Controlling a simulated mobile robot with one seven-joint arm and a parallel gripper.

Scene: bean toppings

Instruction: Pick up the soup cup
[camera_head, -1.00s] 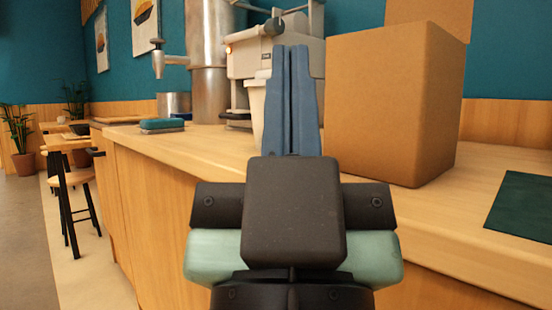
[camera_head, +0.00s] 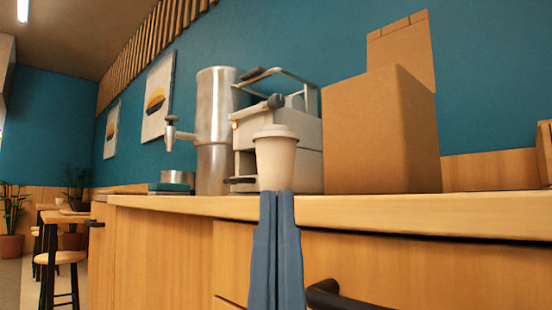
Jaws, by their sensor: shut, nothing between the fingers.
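The soup cup (camera_head: 275,160) is a pale, tapered cup with a lid. It stands upright near the front edge of the wooden counter (camera_head: 400,203), in front of the coffee machine. My gripper (camera_head: 277,195) shows as two blue fingers pressed together, pointing up, shut and empty. Its tips are in front of the counter edge, at the base of the cup in the picture. They overlap the cup's lower edge; I cannot tell whether they touch it. The body of my gripper is below the picture.
A large cardboard box (camera_head: 380,135) stands just right of the cup. The coffee machine (camera_head: 305,150) and a steel urn (camera_head: 214,130) are behind and left. A black drawer handle (camera_head: 340,297) sticks out at lower right. A stool (camera_head: 60,258) is at far left.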

